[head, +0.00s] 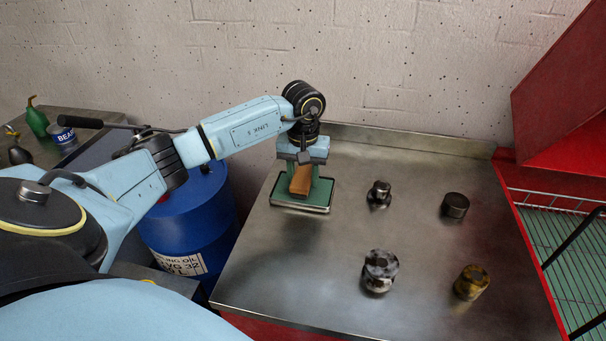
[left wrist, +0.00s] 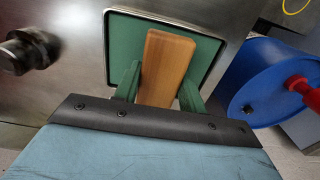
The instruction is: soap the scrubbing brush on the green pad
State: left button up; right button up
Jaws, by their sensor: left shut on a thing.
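My left gripper (head: 302,180) is over the green pad (head: 318,194) near the back left of the metal table. Its green fingers are shut on the scrubbing brush (head: 300,183), of which an orange-brown wooden block shows. In the left wrist view the brush (left wrist: 168,62) lies between the two fingers, in front of the green pad (left wrist: 205,45) with its dark rim. The brush's bristles are hidden, so I cannot tell whether they touch the pad. My right gripper is not in view.
Several metal parts stand on the table (head: 330,270): a small dark stepped one (head: 379,195), a black cylinder (head: 455,206), a mottled grey one (head: 379,271) and a yellowish one (head: 471,282). A blue drum (head: 190,220) stands left of the table. A red cabinet with a wire rack is at right.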

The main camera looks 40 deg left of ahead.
aim_at(303, 175)
pick_arm(q)
jog(key=shift+f+b, duration=0.6)
dwell(1.8)
jog(key=shift+r, duration=0.15)
jog(key=shift+r+p, duration=2.25)
jog(key=shift+r, duration=1.25)
jog(key=shift+f, duration=0.1)
